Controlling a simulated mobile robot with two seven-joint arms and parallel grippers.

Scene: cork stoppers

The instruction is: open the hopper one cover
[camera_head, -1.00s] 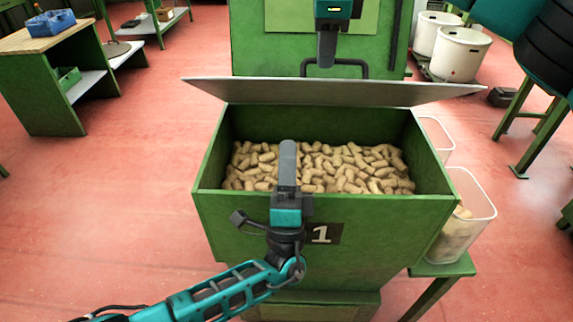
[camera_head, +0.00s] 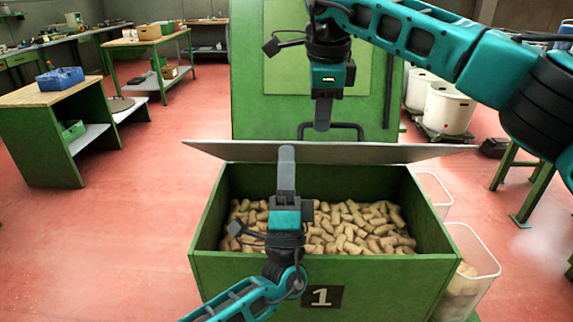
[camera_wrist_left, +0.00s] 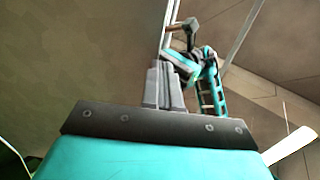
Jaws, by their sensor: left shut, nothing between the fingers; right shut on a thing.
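Hopper one is a green box (camera_head: 235,270) marked 1, full of corks (camera_head: 345,228). Its grey cover (camera_head: 385,153) stands raised along the back rim, leaving the top open. A dark bar handle (camera_head: 358,126) shows behind the cover's upper edge.
Clear bins with corks (camera_head: 470,262) stand right of the hopper. A green cabinet (camera_head: 250,95) rises behind it. White drums (camera_head: 447,108) stand at the back right. A wooden-topped bench (camera_head: 50,92) stands left, with free red floor between.

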